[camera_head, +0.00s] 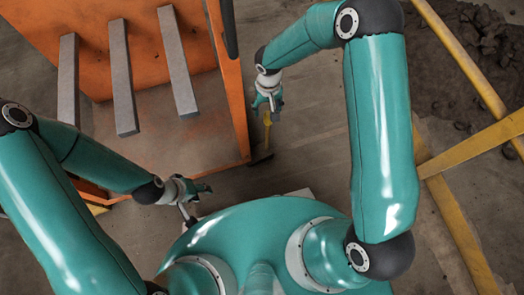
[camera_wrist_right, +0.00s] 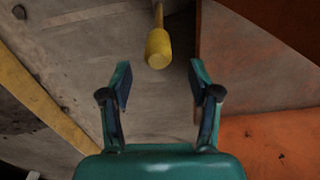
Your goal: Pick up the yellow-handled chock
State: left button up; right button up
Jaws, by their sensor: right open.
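The yellow-handled chock stands on the floor in the head view, beside the orange frame. Its yellow handle (camera_head: 267,125) rises toward my right gripper (camera_head: 273,100), and its dark foot (camera_head: 261,158) lies lower in the picture. In the right wrist view the rounded end of the yellow handle (camera_wrist_right: 158,48) shows just beyond the gap between the fingertips of my right gripper (camera_wrist_right: 161,78). Those fingers are open, one on each side, and do not touch the handle. My left gripper (camera_head: 198,191) is low at centre-left, away from the chock; its jaws are too small to read.
An orange structure (camera_head: 170,125) with several grey bars (camera_head: 122,80) fills the upper left, its edge close to the chock. Yellow beams (camera_head: 475,145) and dark rubble (camera_head: 485,40) lie at the right. Bare floor (camera_head: 310,120) is free right of the chock.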

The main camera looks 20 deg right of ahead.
jog(key=shift+s+d+f+b, duration=0.1)
jog(key=shift+f+b, duration=0.45)
jog(key=shift+f, duration=0.95)
jog(key=shift+s+f+b, duration=0.1)
jog(key=shift+f+b, duration=0.45)
jog(key=shift+f, duration=0.9)
jog(key=shift+c, duration=0.2)
grip_shut()
jog(key=shift+r, duration=0.1)
